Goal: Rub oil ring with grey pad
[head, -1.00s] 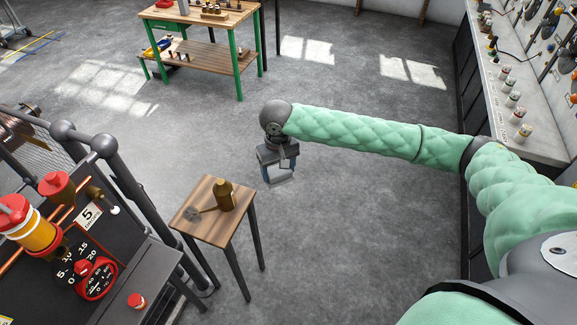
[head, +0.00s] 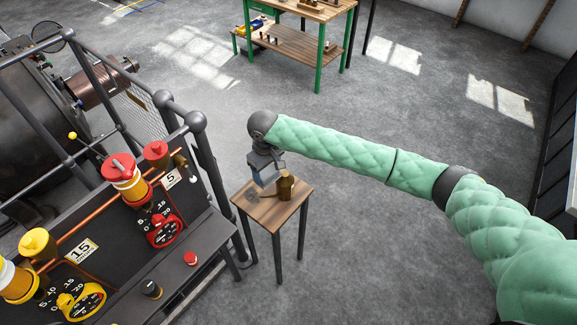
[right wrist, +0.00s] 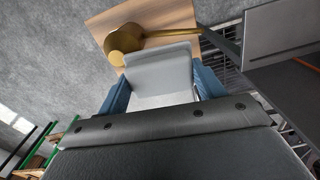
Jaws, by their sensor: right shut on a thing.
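The grey pad (right wrist: 158,72) is clamped between the blue fingers of my right gripper (right wrist: 164,90) in the right wrist view. In the head view my right gripper (head: 264,164) hangs at the far edge of a small wooden table (head: 272,215), with the pale pad (head: 268,179) at its lower end. The oil ring shows as a dark mark (head: 252,195) on the left part of the tabletop, just below and left of the pad. I cannot tell whether the pad touches the wood. My left gripper is not in view.
A control desk (head: 120,245) with gauges and railings stands left. A green-legged workbench (head: 300,45) is at the back. Open floor lies right of the table.

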